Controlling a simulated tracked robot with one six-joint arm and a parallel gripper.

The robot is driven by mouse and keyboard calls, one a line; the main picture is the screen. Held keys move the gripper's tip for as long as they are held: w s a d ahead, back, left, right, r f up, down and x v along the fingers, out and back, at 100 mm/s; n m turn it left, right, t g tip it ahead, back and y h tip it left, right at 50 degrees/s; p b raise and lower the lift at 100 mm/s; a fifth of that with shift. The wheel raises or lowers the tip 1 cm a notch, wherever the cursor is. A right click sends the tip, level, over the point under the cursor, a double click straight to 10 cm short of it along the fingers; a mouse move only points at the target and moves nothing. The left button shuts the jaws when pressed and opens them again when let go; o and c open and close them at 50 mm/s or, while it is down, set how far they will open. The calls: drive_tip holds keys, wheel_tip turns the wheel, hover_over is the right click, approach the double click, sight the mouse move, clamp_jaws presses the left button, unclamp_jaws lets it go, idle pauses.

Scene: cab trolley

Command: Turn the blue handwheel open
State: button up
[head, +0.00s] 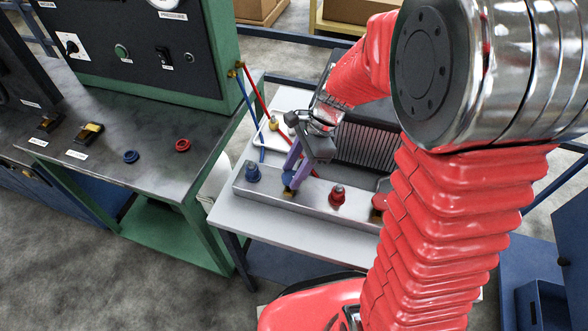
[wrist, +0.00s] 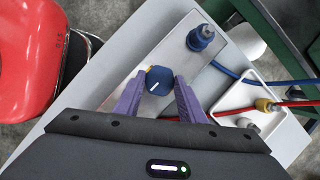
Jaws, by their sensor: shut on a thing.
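The blue handwheel (wrist: 158,80) is a small round knob with a white line on its face, on the grey metal block (wrist: 180,58). In the wrist view the purple fingers of my gripper (wrist: 160,83) stand on both sides of it, shut on it. A yellow patch shows at its upper left edge. In the head view my gripper (head: 290,176) reaches down to the block, and its fingers hide most of the handwheel (head: 287,179).
A blue fitting (head: 253,173) and a red fitting (head: 338,195) flank the handwheel on the block. A white tray (wrist: 245,115) with hoses lies beside it. A green bench (head: 150,185) with a control panel (head: 145,50) stands left.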

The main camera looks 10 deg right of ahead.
drive_tip(key=shift+c, duration=1.3)
drive_tip(key=shift+n, duration=0.4)
drive_tip(key=n, duration=0.1)
drive_tip(key=n+g, duration=0.1)
drive_tip(key=n, duration=0.1)
drive_tip(key=shift+w+g, duration=0.2)
drive_tip(key=shift+g, duration=0.1)
drive_tip(key=n, duration=0.2)
drive_tip(key=n+g+h, duration=0.1)
drive_tip(key=n, duration=0.1)
drive_tip(key=shift+w+a+n+h, duration=0.2)
drive_tip(key=shift+n+h, duration=0.1)
drive_tip(key=shift+n, duration=0.1)
drive_tip(key=n+g+h, duration=0.1)
drive_tip(key=n, duration=0.3)
drive_tip(key=shift+a+n, duration=0.15)
drive_tip(key=shift+n, duration=0.15)
drive_tip(key=n+h, duration=0.2)
drive_tip(key=n, duration=0.2)
drive_tip(key=shift+a+n, duration=0.1)
drive_tip(key=shift+n, duration=0.3)
